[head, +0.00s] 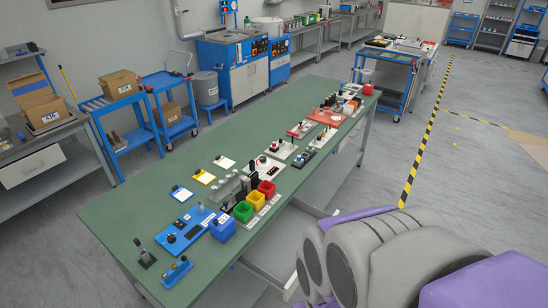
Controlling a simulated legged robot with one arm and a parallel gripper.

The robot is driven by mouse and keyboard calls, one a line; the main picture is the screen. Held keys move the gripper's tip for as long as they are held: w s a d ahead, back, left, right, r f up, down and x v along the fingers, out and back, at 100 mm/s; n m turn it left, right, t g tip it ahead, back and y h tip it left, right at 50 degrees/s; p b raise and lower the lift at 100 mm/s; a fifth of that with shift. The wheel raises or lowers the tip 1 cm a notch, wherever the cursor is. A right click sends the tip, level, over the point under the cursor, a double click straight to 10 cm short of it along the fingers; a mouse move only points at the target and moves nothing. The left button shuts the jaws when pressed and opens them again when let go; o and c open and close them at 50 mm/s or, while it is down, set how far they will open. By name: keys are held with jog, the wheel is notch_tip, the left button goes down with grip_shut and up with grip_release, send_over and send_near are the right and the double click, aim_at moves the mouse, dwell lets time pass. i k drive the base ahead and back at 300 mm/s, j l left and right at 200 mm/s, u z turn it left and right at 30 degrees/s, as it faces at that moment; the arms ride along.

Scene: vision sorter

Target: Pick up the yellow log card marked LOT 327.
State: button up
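A yellow card (204,177) lies flat on the green workbench (150,207), left of its middle, with a small dark piece at its upper edge. Its marking is too small to read, so I cannot tell whether it says LOT 327. A similar white card (224,162) lies just beyond it, and a card with a blue border (181,194) lies on its nearer side. Nothing covers the yellow card. My gripper is not in view.
Blue (222,229), green (243,211), yellow (255,200) and red (266,190) bins stand near the cards along the bench's right side. A blue fixture (185,232) lies left of the blue bin. More devices fill the far end. The bench's left strip is clear.

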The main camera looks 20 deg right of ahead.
aim_at(204, 177)
jog(key=i+l+z, duration=0.1)
jog(key=z, duration=0.55)
jog(key=k+j, duration=0.2)
jog(key=j, duration=0.2)
jog(key=k+j+z, duration=0.15)
jog(key=j, duration=0.3)
jog(key=k+j, duration=0.2)
jog(key=j, duration=0.2)
jog(key=k+j+z, duration=0.15)
jog(key=j, duration=0.25)
jog(key=k+j, duration=0.25)
jog(key=j, duration=0.15)
jog(key=i+j+z, duration=0.15)
jog(key=j+z, duration=0.15)
jog(key=j, duration=0.95)
jog(key=j+z, duration=0.3)
jog(key=j, duration=0.95)
jog(key=i+j, duration=0.2)
jog(key=i+j+z, duration=0.1)
jog(key=j, duration=0.3)
jog(key=i+j, duration=0.2)
jog(key=j, duration=0.15)
